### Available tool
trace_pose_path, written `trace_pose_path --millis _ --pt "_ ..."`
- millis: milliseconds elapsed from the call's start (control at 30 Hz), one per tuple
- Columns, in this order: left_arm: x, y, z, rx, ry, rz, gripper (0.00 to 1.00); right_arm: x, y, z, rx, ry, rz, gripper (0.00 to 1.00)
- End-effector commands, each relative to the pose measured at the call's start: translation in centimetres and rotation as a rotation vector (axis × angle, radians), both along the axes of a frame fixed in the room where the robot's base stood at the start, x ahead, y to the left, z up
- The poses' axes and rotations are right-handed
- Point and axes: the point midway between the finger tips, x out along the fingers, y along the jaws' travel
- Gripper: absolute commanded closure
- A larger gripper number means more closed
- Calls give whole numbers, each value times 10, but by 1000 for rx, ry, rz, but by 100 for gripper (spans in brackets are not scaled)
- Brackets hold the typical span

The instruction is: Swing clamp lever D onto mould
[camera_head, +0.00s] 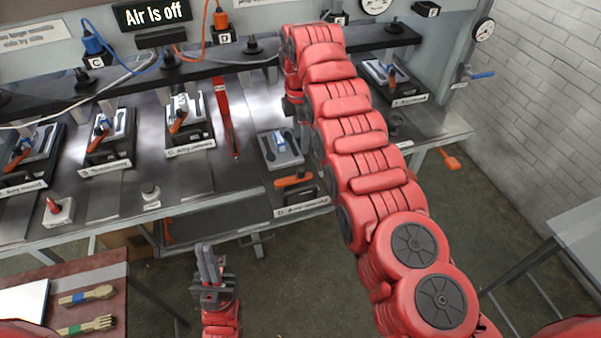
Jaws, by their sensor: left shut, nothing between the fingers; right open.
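The nearest clamp station right of centre has a grey mould (281,150) with a blue piece in it. A lever with an orange handle (293,180) lies at the front of this station, above a white label (300,208) that is too small to read surely. My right arm reaches over the bench from the right and bends down at its far end. My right gripper (304,125) is beside this mould, mostly hidden by the arm; it is open. My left gripper (210,268) is shut and empty, pointing up in front of the bench.
Several similar clamp stations (186,120) stand to the left, and another (395,85) at the back right. A red bar (226,118) lies left of the mould. A sign (152,13) reads "Air is off". Brushes (88,295) lie on a side table at lower left.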

Motion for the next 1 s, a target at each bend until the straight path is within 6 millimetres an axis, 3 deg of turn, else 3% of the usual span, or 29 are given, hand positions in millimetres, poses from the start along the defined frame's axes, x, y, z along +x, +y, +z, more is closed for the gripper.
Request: trace_pose_path --millis 167,400,500,667,933,1000 --pt "0 0 14 0 -1 0 100 -1 1 -25 -1 2 1 40" --pt "0 0 36 0 0 0 100 -3 0 -81 -2 10 1 40" --pt "0 0 23 0 0 0 100 -1 0 -102 -1 5 0 40" --pt "0 0 20 0 0 0 100 0 -1 -113 0 3 -2 40" --pt "0 0 21 0 0 0 100 0 0 -114 1 1 -1 40" --pt "0 0 21 0 0 0 100 0 0 -114 1 1 -1 50"
